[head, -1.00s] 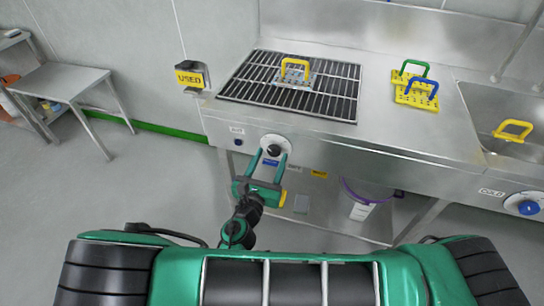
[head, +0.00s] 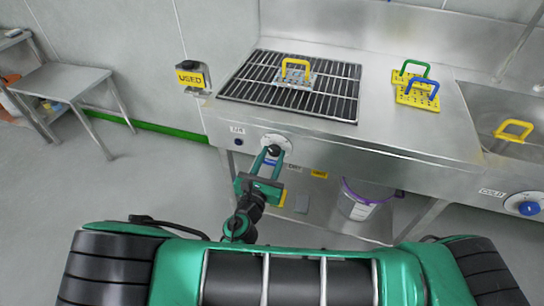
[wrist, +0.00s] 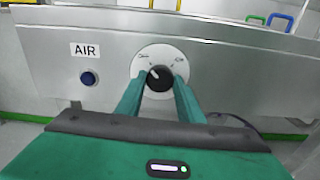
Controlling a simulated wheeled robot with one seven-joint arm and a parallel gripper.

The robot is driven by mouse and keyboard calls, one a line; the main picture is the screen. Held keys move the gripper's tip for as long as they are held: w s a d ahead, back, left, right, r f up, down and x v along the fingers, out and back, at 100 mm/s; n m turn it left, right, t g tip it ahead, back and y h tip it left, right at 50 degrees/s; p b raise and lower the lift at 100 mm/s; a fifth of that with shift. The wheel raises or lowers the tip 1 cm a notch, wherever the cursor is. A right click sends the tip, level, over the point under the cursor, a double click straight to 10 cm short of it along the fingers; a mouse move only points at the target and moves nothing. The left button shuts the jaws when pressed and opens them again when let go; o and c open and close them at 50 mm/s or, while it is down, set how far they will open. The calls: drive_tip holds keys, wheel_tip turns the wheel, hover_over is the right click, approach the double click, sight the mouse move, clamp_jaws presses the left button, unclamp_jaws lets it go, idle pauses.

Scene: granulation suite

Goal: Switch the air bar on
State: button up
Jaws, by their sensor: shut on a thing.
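The air bar control is a black knob (wrist: 159,78) on a round white dial plate (wrist: 146,56), set in the bench's front panel. A white line on the knob points to the upper left in the wrist view. An AIR label (wrist: 86,49) and a dark blue button (wrist: 88,78) are left of the dial. My gripper (wrist: 160,85) is shut on the knob, one green finger on each side. In the head view my gripper (head: 272,154) reaches the dial plate (head: 276,141) from below; its fingers partly hide the knob.
A black grate (head: 245,80) bears a plate with a yellow handle (head: 296,68). Yellow plates (head: 418,100) with green and blue handles lie to its right, beside a sink (head: 510,110). A bucket (head: 358,208) is under the bench.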

drive_tip(key=m, duration=0.4)
drive_tip(key=shift+m, duration=0.3)
drive_tip(key=m, duration=0.8)
drive_tip(key=shift+m, duration=2.3)
drive_tip(key=shift+f, duration=0.1)
drive_tip(key=o, duration=1.1)
drive_tip(key=shift+c, duration=0.2)
drive_tip(key=shift+s, duration=0.1)
drive_tip(key=v, duration=1)
drive_tip(key=shift+s, duration=0.25)
